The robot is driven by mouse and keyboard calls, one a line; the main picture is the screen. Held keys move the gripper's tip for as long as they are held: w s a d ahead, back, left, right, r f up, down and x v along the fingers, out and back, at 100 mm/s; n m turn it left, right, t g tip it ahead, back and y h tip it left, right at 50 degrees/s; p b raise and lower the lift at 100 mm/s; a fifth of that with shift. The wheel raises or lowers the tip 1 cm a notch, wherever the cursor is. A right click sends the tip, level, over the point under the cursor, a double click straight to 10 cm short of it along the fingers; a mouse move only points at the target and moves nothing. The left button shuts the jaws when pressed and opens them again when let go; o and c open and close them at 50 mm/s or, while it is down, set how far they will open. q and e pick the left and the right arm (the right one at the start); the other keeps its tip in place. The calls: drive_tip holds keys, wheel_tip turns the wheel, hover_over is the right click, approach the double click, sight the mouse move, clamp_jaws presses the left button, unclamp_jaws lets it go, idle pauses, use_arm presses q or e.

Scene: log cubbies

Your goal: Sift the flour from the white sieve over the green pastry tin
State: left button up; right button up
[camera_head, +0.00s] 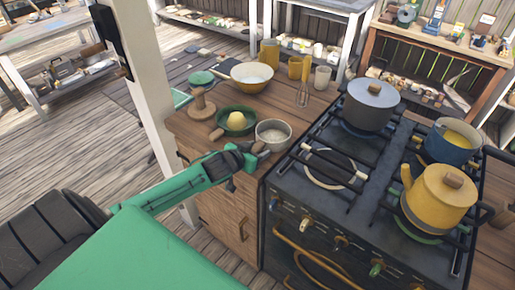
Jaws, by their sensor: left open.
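The white sieve (273,144) is a round, pale bowl shape at the front edge of the wooden counter, just left of the stove. Its inside looks greyish; I cannot make out the flour clearly. The green pastry tin (222,131) sits on the counter just left of and behind the sieve, with a pale yellow lump in it. My left gripper (261,151) is open at the counter's front edge, its fingertips close to the near-left side of the sieve. I cannot tell whether they touch it or surround a handle. My right gripper is out of view.
A cream bowl (252,77), yellow mugs and a whisk (303,90) stand behind. The stove at right holds a grey pot (369,109), a blue pot (451,146) and a yellow kettle (437,199).

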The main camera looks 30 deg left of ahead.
use_arm(q)
drive_tip(key=shift+w+f, duration=0.1)
drive_tip(key=shift+w, duration=0.1)
clamp_jaws()
idle(0.4)
drive_tip(key=shift+r, duration=0.2)
drive_tip(key=shift+r+p, duration=3.4)
drive_tip(key=shift+p, duration=0.35)
drive_tip(key=shift+a+p, duration=0.55)
drive_tip(key=shift+a, duration=3.05)
